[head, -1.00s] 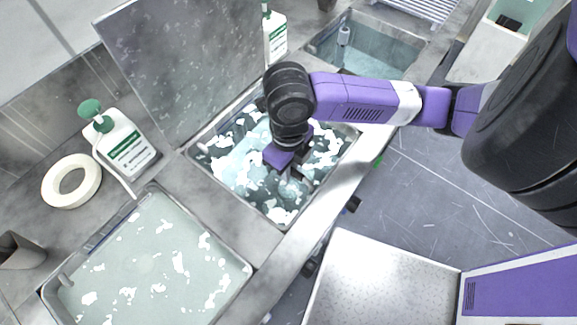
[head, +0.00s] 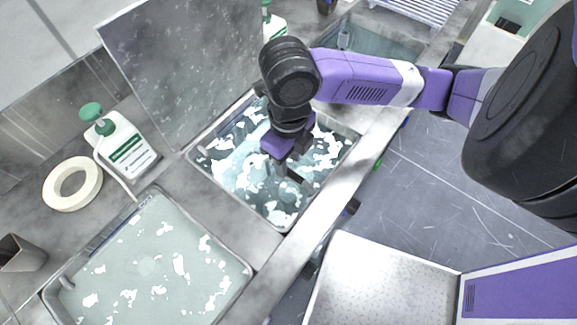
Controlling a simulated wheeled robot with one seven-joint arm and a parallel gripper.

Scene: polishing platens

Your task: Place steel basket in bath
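The middle bath (head: 338,152) is a steel-rimmed basin of bluish water with white foam patches and a lid standing open behind it. My gripper (head: 287,174) points down over this bath, just above the water. Its fingers look spread apart, with nothing clearly held between them. I cannot make out the steel basket; faint darker shapes lie in the water below the gripper, but foam and reflections blur them.
A second foamy bath (head: 150,262) lies at the front left, and another basin (head: 375,45) at the back. A pump bottle (head: 124,145) and a white ring (head: 72,184) stand on the left counter. The raised lid (head: 185,70) is close behind my arm.

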